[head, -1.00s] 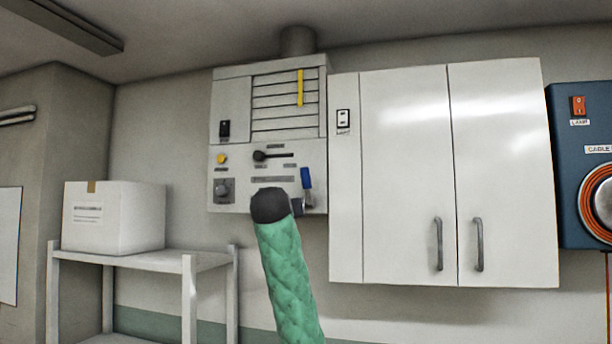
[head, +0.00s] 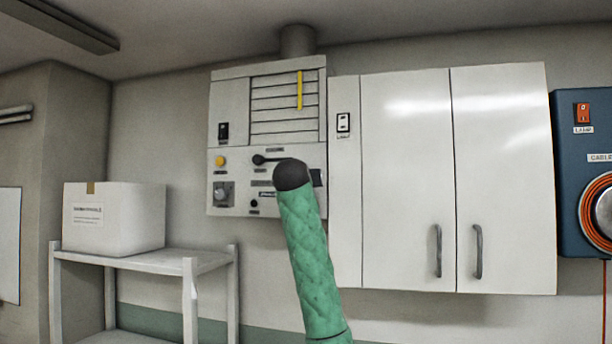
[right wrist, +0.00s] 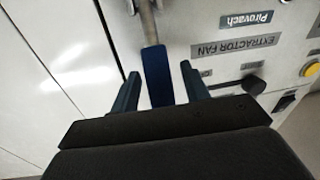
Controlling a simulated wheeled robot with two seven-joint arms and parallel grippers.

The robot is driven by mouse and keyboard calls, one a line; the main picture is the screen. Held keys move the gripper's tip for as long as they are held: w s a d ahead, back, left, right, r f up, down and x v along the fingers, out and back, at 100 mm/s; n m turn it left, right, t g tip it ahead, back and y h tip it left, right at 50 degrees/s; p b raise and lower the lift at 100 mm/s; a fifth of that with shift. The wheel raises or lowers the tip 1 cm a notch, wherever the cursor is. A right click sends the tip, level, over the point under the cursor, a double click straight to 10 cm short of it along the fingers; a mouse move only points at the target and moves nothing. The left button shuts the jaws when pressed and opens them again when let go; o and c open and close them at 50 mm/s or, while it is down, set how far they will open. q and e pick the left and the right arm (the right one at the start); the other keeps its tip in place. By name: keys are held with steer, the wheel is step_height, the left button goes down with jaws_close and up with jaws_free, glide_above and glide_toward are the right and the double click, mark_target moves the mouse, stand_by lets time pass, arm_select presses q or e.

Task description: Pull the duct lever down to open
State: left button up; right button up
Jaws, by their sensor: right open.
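The duct lever's blue handle (right wrist: 157,78) shows in the right wrist view, on a grey shaft (right wrist: 147,20) beside the extractor fan panel. That view is turned over, so the handle points up from its shaft. My right gripper (right wrist: 160,70) is open, with one blue finger on each side of the handle and a visible gap at both sides. In the head view my green-sleeved right arm, with its dark end, covers the lever and most of the gripper at the lower right of the extractor panel (head: 235,160). My left gripper is not in view.
A white two-door cabinet (head: 405,200) is mounted right of the panel. The panel also carries a black slider knob (head: 259,160) and a yellow button (head: 220,161). A white box (head: 113,218) stands on a shelf (head: 200,262) at left. A blue cable unit (head: 575,230) is far right.

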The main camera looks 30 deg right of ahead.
steer(key=shift+w+d, duration=0.4)
steer(key=shift+w, duration=0.1)
steer(key=shift+c, duration=0.3)
